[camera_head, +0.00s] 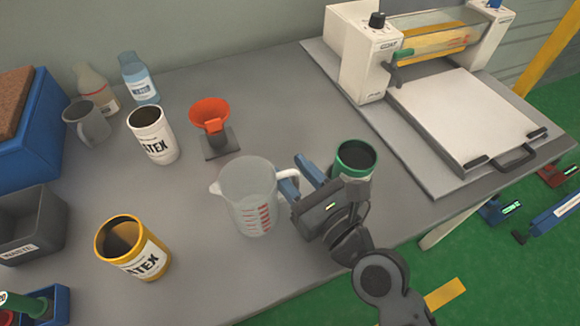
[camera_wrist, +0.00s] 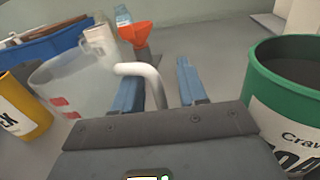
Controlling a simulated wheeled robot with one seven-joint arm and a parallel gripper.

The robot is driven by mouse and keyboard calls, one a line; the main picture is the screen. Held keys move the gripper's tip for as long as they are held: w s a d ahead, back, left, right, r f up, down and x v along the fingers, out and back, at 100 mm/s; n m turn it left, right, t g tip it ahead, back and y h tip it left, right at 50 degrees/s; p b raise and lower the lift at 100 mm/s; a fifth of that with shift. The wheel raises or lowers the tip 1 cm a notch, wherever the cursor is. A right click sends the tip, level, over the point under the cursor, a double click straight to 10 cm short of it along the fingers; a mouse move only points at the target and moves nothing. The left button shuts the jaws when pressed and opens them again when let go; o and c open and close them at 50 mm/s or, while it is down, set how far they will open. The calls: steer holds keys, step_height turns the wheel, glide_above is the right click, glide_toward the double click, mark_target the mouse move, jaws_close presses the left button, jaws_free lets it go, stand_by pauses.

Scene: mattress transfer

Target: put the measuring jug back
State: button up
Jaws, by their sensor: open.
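The clear measuring jug (camera_head: 245,200) with red markings and a white handle stands upright on the grey table. In the wrist view the jug (camera_wrist: 75,85) is at the left, and its handle (camera_wrist: 150,75) reaches into the gap between my blue fingers. My gripper (camera_head: 303,178) is at the jug's right side, by the handle. The gripper (camera_wrist: 160,88) is open, with a finger on either side of the handle's lower part. The lower end of the handle is hidden behind the gripper body.
A green tin (camera_head: 354,158) stands close on my gripper's right. A yellow tin (camera_head: 150,262), a white tin (camera_head: 152,135) and an orange funnel on a stand (camera_head: 210,115) are left of or behind the jug. A press machine (camera_head: 450,115) fills the back right.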

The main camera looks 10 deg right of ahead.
steer(key=b+v, duration=0.2)
steer(key=v, duration=0.7)
steer(key=shift+s+f+b, duration=0.1)
steer(key=shift+f+b, duration=0.05)
steer(key=shift+b, duration=0.2)
steer(key=shift+v, duration=0.75)
steer(key=shift+d, duration=0.1)
steer(key=shift+s+d+n, duration=0.2)
steer(key=shift+s+n, duration=0.05)
steer(key=shift+n, duration=0.05)
steer(key=s+d+f+n+h, duration=0.3)
steer(key=s+d+n+h, duration=0.55)
steer(key=s+n, duration=0.8)
steer(key=s+d+r+n, duration=0.1)
steer(key=s+n, duration=0.2)
steer(key=n, duration=0.4)
steer(key=s+d+r+n+g, duration=0.1)
steer(key=s+r+n, duration=0.1)
steer(key=n, duration=0.4)
steer(key=shift+s+d+r+n, duration=0.3)
steer(key=shift+s+r+n, duration=0.05)
steer(key=shift+s, duration=0.15)
steer(key=shift+o, duration=0.2)
